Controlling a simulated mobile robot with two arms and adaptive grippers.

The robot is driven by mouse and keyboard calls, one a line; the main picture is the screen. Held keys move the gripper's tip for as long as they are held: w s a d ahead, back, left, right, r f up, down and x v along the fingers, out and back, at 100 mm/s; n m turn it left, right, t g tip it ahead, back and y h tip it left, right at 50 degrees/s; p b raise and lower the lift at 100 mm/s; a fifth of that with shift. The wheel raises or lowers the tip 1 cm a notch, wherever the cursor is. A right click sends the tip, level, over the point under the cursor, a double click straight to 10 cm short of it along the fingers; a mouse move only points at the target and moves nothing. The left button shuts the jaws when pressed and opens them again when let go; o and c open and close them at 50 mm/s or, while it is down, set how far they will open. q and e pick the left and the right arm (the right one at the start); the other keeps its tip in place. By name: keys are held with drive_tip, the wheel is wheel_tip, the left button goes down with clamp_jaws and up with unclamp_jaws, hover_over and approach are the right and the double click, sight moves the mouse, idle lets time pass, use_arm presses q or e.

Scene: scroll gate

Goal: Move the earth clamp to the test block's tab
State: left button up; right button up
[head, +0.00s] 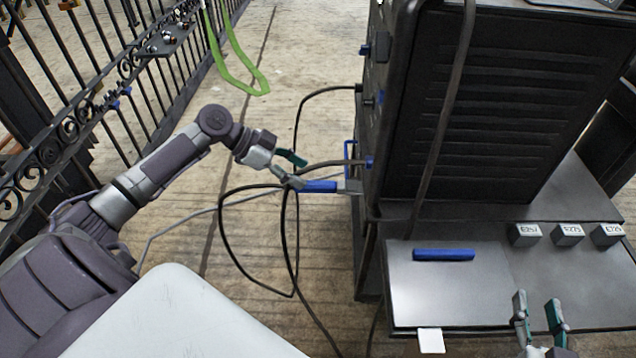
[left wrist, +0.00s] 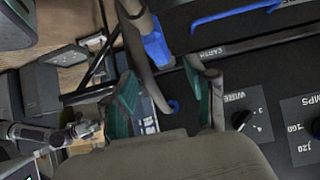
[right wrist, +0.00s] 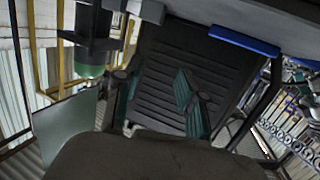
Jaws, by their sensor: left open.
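The blue-handled clamp (head: 318,186), apparently the earth clamp, is beside the dark machine's left face. It also shows in the left wrist view (left wrist: 157,45), near the EARTH label. My left gripper (head: 297,171) is open at the clamp's left end, its fingers apart; whether they touch it is unclear. My right gripper (head: 537,308) is open and empty over the front right of the metal shelf. Small labelled blocks, including a left one (head: 525,234), a middle one (head: 568,234) and a right one (head: 607,234), stand on the shelf. I cannot tell which is the test block; no tab is clear.
The machine (head: 520,95) rises behind the metal shelf (head: 450,295). A blue bar (head: 443,254) lies on the shelf. Black cables (head: 225,235) loop between my left arm and the machine. An iron fence (head: 125,65) stands at left. Open floor lies between fence and machine.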

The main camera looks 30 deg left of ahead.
sight(316, 182)
use_arm(q)
drive_tip(key=b+x, duration=0.1)
drive_tip(key=x, duration=0.4)
drive_tip(key=shift+w+d+f, duration=0.15)
drive_tip(key=shift+d+f, duration=0.1)
drive_tip(key=shift+w+d+f, duration=0.25)
drive_tip(key=shift+d+f, duration=0.05)
drive_tip(key=shift+d, duration=0.1)
use_arm(e)
wheel_tip(316, 182, up, 6)
drive_tip(key=a+t+y, duration=0.1)
drive_tip(key=t, duration=0.2)
drive_tip(key=shift+w+t, duration=0.2)
drive_tip(key=shift+t, duration=0.2)
use_arm(q)
clamp_jaws()
drive_tip(key=shift+a, duration=0.25)
use_arm(e)
drive_tip(key=shift+d, duration=0.1)
use_arm(q)
drive_tip(key=shift+s, duration=0.1)
drive_tip(key=shift+s+a, duration=0.1)
drive_tip(key=shift+a, duration=0.05)
